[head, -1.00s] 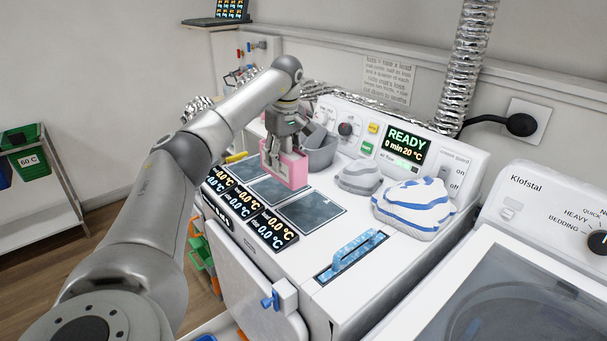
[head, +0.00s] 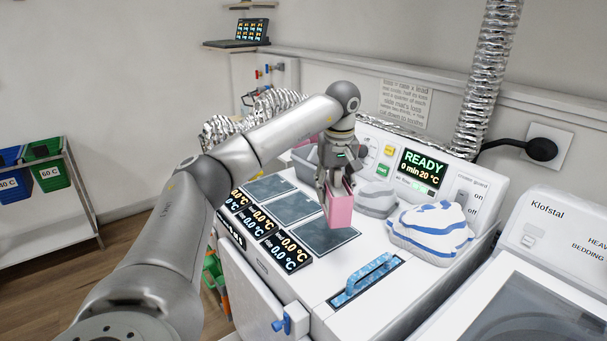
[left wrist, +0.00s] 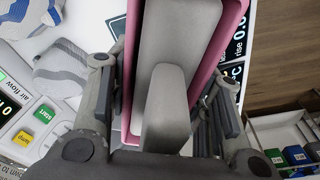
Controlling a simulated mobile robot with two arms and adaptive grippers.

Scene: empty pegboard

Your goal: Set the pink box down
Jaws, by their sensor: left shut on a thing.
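The pink box (head: 340,212) is upright in the head view, at the right edge of the nearest dark pad (head: 313,238) on the white machine top. I cannot tell whether its base touches the surface. My left gripper (head: 334,184) points down and is shut on the box, with its fingers over the upper part. In the left wrist view the pink box (left wrist: 135,62) fills the middle between the fingers, with grey inside its pink rim. My right gripper is not in view.
A grey folded cloth (head: 376,200) lies just right of the box, and a blue-striped white cloth (head: 432,232) lies further right. A grey bin (head: 304,160) stands behind the gripper. A blue handle (head: 366,274) is in front. Two dark pads (head: 270,188) to the left are bare.

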